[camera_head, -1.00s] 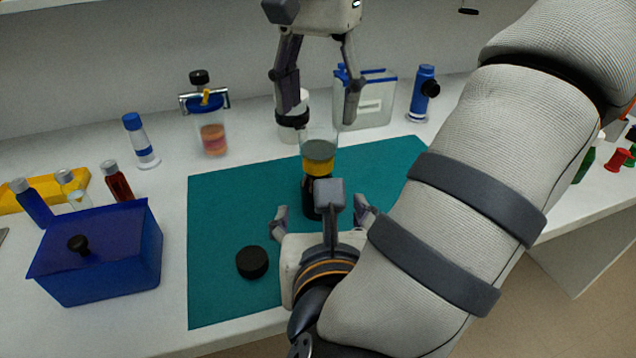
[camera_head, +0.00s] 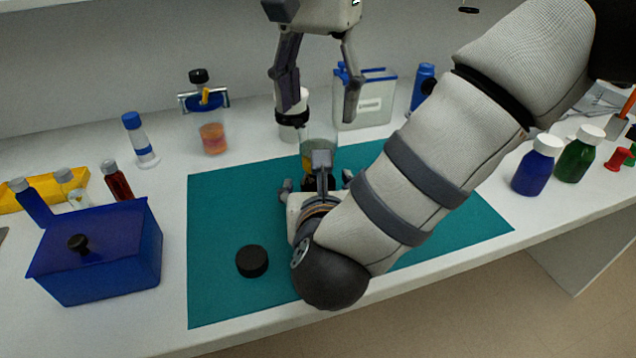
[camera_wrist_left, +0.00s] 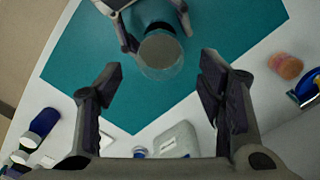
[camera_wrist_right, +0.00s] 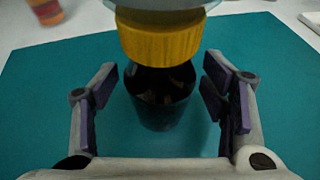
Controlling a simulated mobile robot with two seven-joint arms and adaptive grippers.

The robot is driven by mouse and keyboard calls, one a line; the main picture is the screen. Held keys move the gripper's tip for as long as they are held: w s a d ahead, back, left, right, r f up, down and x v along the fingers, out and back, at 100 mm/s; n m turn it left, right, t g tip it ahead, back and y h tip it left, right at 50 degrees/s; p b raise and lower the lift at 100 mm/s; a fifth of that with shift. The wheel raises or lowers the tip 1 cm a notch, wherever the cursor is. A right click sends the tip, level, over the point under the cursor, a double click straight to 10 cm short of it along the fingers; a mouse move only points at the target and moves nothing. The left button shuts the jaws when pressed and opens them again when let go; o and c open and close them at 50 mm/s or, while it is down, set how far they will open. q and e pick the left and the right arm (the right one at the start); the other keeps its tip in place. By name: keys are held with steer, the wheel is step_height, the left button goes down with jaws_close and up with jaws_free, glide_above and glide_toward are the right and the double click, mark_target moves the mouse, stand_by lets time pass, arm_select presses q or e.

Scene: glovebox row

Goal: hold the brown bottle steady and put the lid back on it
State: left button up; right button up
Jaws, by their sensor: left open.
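The brown bottle (camera_wrist_right: 160,98) stands upright on the teal mat, very dark, with a yellow collar (camera_wrist_right: 160,42). A clear glass piece with a grey disc inside (camera_wrist_left: 160,52) sits above the collar. A round black lid (camera_head: 252,262) lies on the mat, left of my right arm. My right gripper (camera_head: 316,180) is open, with its fingers at either side of the bottle and a gap showing on both sides in the right wrist view. In the head view it hides most of the bottle. My left gripper (camera_head: 320,112) is open and empty, above and behind the glass piece.
A blue lidded box (camera_head: 110,255) stands left of the mat (camera_head: 220,210). Small vials and a yellow rack (camera_head: 75,185) are behind it. Blue and green bottles (camera_head: 575,158) stand right. The mat's left part is mostly clear.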

mark_target(318, 131)
jaws_close()
arm_select(q)
steer(key=n, duration=1.2)
steer(key=shift+n, duration=0.3)
steer(key=n, duration=0.5)
step_height(318, 131, down, 8)
